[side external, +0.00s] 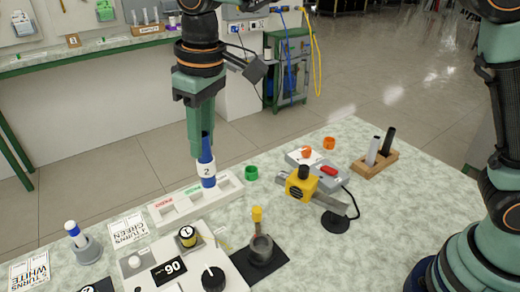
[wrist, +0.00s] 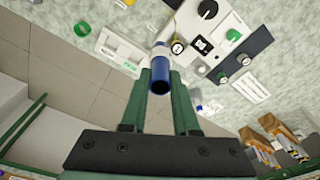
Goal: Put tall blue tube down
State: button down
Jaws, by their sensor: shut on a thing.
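The tall blue tube (side external: 208,150) is upright and carries a white label band with a 2. My gripper (side external: 203,150) is shut on its upper part, with one green finger on each side. In the wrist view my gripper (wrist: 160,85) holds the same blue tube (wrist: 160,72), its open dark end towards the camera. The tray also shows in the wrist view (wrist: 118,45). I cannot tell whether the tube is seated in the tray or just above it.
A green ring (side external: 251,172) lies right of the tray. A control panel (side external: 170,270) with a knob stands in front. A yellow clamp device (side external: 301,184) and a wooden rack (side external: 374,163) with a white and a black rod stand right.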

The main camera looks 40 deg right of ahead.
jog(key=w+f, duration=0.8)
jog(key=w, duration=0.4)
notch_tip(320, 180, down, 9)
jog(key=shift+d+m, duration=0.4)
jog(key=shift+d, duration=0.05)
jog(key=c, duration=0.7)
grip_release()
jog(key=shift+o, duration=0.2)
